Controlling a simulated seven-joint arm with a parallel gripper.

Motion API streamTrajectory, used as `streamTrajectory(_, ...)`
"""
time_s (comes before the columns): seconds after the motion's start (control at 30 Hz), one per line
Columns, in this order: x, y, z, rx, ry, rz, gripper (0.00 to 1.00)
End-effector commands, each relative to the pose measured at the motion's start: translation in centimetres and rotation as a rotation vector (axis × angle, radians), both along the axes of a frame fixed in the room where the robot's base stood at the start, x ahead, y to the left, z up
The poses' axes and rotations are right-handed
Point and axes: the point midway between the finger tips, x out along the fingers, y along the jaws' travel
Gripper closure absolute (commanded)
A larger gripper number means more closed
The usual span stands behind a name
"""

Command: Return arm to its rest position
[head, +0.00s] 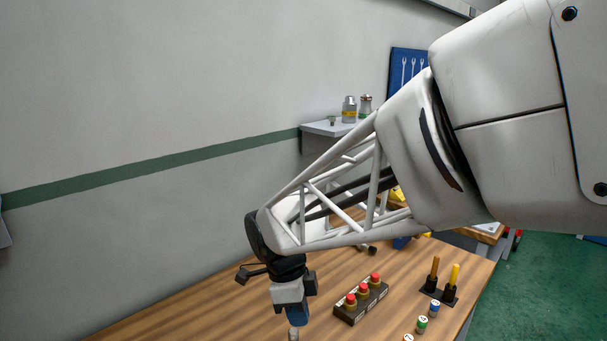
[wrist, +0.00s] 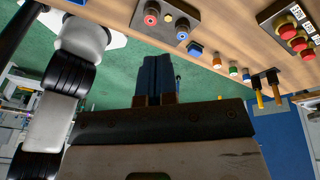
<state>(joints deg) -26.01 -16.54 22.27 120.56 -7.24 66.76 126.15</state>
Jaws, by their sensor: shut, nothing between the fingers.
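My arm reaches in from the right in the head view, and its white lattice forearm slopes down to the left. My gripper (head: 296,318) hangs over the wooden table (head: 215,312), near the bottom edge of that view. In the wrist view my gripper (wrist: 156,76) shows as two dark blue fingers lying side by side. They are shut, with nothing held between them. The forearm hides part of the table and the things behind it.
A box with red buttons (head: 362,299) stands right of my gripper. Further right are a stand with orange and yellow sticks (head: 441,283) and several small coloured cylinders (head: 422,323). A wall shelf (head: 327,128) holds jars. Table to the left looks clear.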

Motion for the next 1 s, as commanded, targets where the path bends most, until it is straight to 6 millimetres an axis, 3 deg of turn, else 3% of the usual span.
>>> streamTrajectory(0.4,-2.9,-7.0,3.1,0.139,-0.012,0.445,1.0)
streamTrajectory(1.0,-8.8,-15.0,5.7,0.19,-0.085,1.115,1.0)
